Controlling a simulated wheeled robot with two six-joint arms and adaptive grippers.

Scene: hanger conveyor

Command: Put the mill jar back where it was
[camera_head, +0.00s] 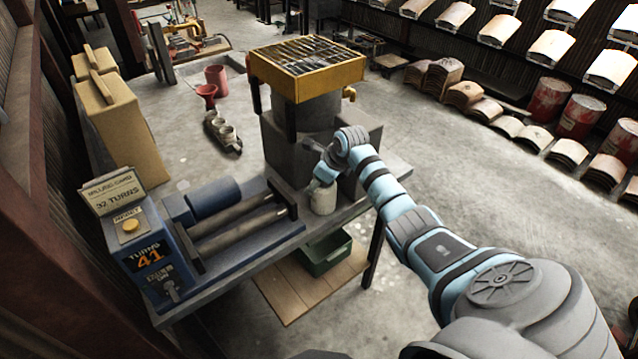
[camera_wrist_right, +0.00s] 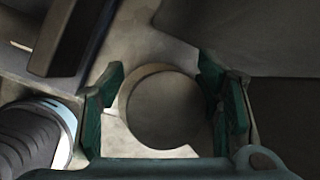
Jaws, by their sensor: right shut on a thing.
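The mill jar (camera_head: 323,199), a pale squat jar, is at the table's front edge, right of the roller mill (camera_head: 235,225). My right gripper (camera_head: 325,178) is over it from above. In the right wrist view the jar's round top (camera_wrist_right: 165,108) sits between the two green-padded fingers of the gripper (camera_wrist_right: 165,105), which is shut on it. The jar looks upright; I cannot tell whether its base touches the table. The mill's box shows "TURNS 41" and a card (camera_head: 115,190) reads "32 TURNS". My left gripper is not in view.
A grey stand with a yellow-framed grate (camera_head: 307,66) rises just behind the jar. The table (camera_head: 350,210) has little bare top around it. A green bin (camera_head: 326,252) is under the table on a wooden board (camera_head: 285,295).

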